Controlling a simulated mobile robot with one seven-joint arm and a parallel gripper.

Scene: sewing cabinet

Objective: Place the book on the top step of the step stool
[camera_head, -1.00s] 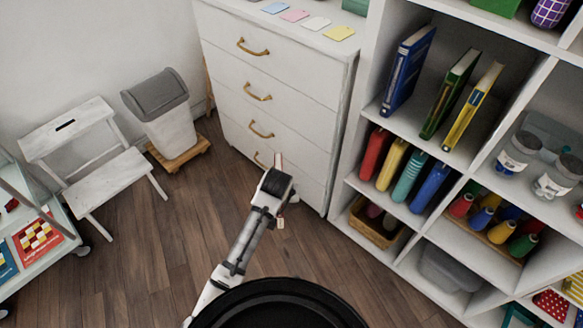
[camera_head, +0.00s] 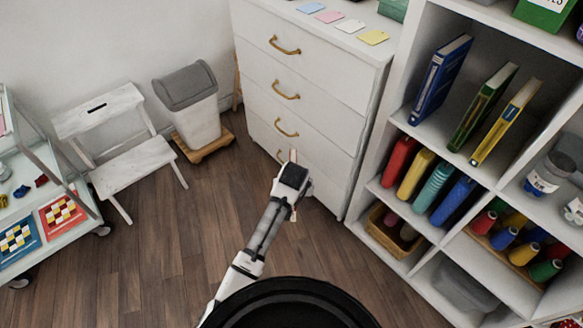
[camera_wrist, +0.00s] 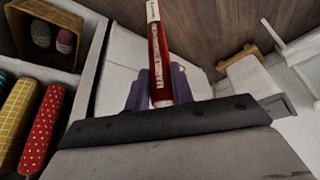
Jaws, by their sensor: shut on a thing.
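The white step stool (camera_head: 132,165) stands at the left by the wall, with its top step (camera_head: 97,110) bare and a dark slot in it. My gripper (camera_head: 292,166) is in front of the drawer cabinet, to the right of the stool and well apart from it. In the wrist view my gripper (camera_wrist: 160,90) is shut on a red book (camera_wrist: 165,50), whose narrow spine with pale lettering faces the camera. In the head view the book is mostly hidden, with only a thin sliver showing above my gripper.
A grey-lidded bin (camera_head: 190,105) on a wooden base stands between the stool and the drawer cabinet (camera_head: 300,70). A cart (camera_head: 45,215) is at the left, close to the stool. A shelf unit (camera_head: 400,90) with books and spools fills the right. The wooden floor (camera_head: 170,250) is clear in the middle.

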